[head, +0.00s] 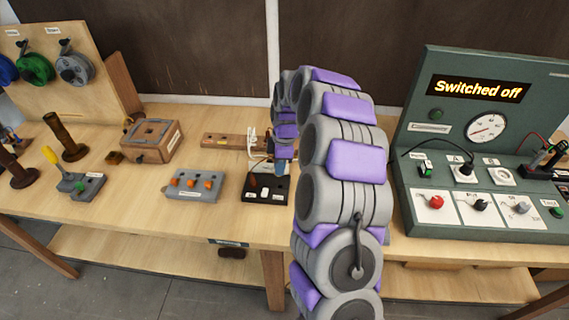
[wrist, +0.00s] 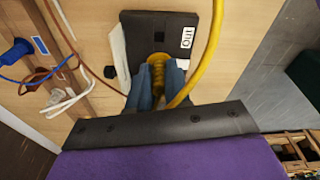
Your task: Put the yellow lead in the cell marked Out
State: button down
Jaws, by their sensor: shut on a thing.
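My gripper (wrist: 161,82) has blue fingers shut on the yellow lead (wrist: 207,62). The lead's coiled yellow end is between the fingers, and its cable loops up to the right in the wrist view. The fingertips are at the near edge of a black block (wrist: 135,25) with a white Out label (wrist: 188,37) and a dark square opening. The yellow end overlaps the block's near part; I cannot tell whether it is inside a cell. In the head view the black block (head: 254,196) sits near the table's front edge, and my gripper (head: 281,170) is at its back right.
A wooden strip (head: 222,140) with white wires lies behind the block. In the wrist view a blue connector (wrist: 17,50) and brown and white wires lie left. A grey switch box (head: 192,187) stands left of the block. The green test panel (head: 420,215) stands right.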

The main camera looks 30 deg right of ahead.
jog(key=shift+a+f, duration=0.45)
jog(key=shift+a, duration=0.25)
jog(key=shift+f+b, duration=0.3)
jog(key=shift+b, duration=0.05)
jog(key=shift+d+f+b, duration=0.3)
jog(key=shift+d+f, duration=0.8)
jog(key=shift+d, duration=0.15)
jog(key=shift+d+f, duration=0.15)
jog(key=shift+f, duration=0.4)
jog(key=shift+a+f, duration=0.2)
jog(key=shift+a, duration=0.35)
jog(key=shift+a+f, duration=0.2)
jog(key=shift+a, duration=0.35)
jog(key=shift+s+d+f, duration=0.15)
jog(key=shift+d, duration=0.1)
jog(key=shift+w+d+f, duration=0.2)
jog(key=shift+d, duration=0.2)
jog(key=shift+d+r, duration=0.1)
jog(key=shift+r, duration=0.05)
